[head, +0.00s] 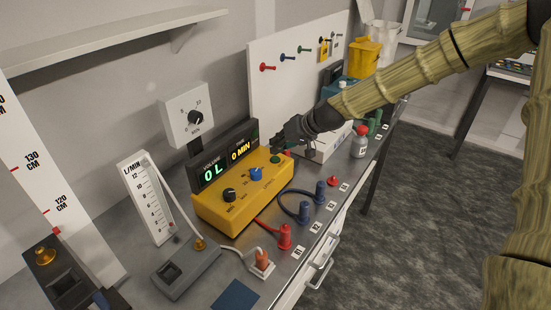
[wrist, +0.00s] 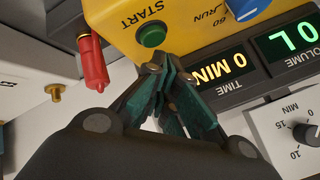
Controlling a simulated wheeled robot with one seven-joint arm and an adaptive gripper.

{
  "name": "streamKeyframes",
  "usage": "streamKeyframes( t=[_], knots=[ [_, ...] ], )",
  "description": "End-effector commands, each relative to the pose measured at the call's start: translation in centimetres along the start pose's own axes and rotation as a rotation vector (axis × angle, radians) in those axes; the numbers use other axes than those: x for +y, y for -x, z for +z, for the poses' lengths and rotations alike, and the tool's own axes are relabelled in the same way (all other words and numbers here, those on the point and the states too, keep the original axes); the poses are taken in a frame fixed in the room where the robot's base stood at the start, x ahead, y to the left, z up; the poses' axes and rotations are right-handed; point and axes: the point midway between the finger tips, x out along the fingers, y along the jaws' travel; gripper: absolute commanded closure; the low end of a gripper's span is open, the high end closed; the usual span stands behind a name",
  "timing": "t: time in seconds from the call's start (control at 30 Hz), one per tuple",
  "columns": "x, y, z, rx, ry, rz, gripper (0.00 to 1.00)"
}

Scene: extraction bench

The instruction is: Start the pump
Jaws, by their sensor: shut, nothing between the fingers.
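The yellow pump unit (head: 243,198) stands on the bench, with a green START button (head: 275,160) at its right end. The button also shows in the wrist view (wrist: 152,34). A blue knob (head: 256,174) and a black knob (head: 229,194) sit on its face. Its displays read 0 L (head: 211,172) and 0 MIN (head: 240,150). My gripper (head: 278,146) is shut and empty, its fingertips (wrist: 163,62) close beside the button on the display side. I cannot tell whether they touch the housing.
A red plug (wrist: 92,60) is near the button. Red and blue connectors (head: 285,236) (head: 320,190) with cables stand along the bench front. A flow gauge (head: 148,200) is at left, a timer dial (head: 192,117) behind, a red-capped bottle (head: 359,145) at right.

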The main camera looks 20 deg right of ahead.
Motion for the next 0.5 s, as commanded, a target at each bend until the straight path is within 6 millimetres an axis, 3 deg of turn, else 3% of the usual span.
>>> streamKeyframes(
  t=[0.5],
  knots=[
    [0.34, -0.52, 0.40, 0.000, 0.000, 0.000, 1.00]
  ],
)
